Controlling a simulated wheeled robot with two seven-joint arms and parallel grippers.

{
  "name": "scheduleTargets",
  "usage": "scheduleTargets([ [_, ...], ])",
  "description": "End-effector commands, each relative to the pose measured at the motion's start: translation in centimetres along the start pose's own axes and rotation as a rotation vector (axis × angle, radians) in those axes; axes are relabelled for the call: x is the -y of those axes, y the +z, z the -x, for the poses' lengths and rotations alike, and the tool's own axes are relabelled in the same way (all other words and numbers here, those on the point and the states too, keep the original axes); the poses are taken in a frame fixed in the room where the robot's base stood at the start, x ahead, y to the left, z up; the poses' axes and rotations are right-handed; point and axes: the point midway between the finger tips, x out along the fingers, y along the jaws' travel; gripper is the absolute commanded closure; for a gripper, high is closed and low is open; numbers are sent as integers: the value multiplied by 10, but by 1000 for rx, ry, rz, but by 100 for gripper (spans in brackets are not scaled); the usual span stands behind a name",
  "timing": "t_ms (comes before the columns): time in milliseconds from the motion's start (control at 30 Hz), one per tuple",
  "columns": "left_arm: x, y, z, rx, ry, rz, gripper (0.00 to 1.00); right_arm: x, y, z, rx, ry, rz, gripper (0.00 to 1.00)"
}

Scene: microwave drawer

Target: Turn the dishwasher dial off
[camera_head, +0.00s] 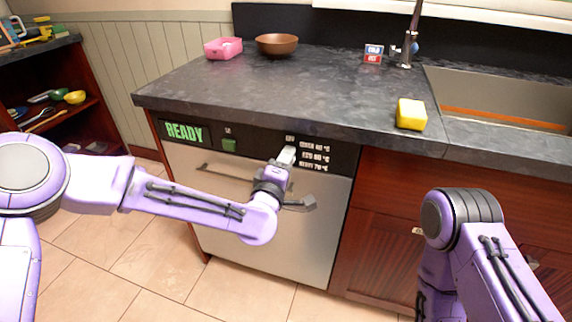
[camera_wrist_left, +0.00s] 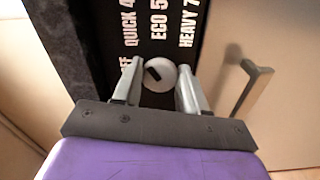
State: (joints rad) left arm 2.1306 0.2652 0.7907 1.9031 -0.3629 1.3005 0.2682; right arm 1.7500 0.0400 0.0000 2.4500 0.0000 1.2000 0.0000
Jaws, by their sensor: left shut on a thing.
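The dishwasher (camera_head: 262,232) has a black control panel (camera_head: 256,140) with a green READY display (camera_head: 184,132). Labels for OFF and several programmes are printed at the panel's right end. My right gripper is not in view.
The dishwasher's bar handle (camera_head: 222,174) sticks out below the panel and also shows close by in the left wrist view (camera_wrist_left: 250,88). The counter (camera_head: 290,92) above holds a yellow sponge (camera_head: 411,114), a brown bowl (camera_head: 277,44) and a pink container (camera_head: 223,48).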

Motion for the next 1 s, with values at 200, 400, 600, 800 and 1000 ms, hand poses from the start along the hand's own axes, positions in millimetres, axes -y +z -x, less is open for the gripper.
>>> scheduleTargets([
  [200,2,0,0,1,-1,203,89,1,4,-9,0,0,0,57],
  [400,2,0,0,0,0,393,89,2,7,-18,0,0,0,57],
  [600,2,0,0,1,0,578,89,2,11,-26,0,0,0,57],
  [800,1,0,0,0,-1,740,89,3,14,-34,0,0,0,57],
  [1000,0,0,0,1,0,859,89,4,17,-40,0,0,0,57],
])
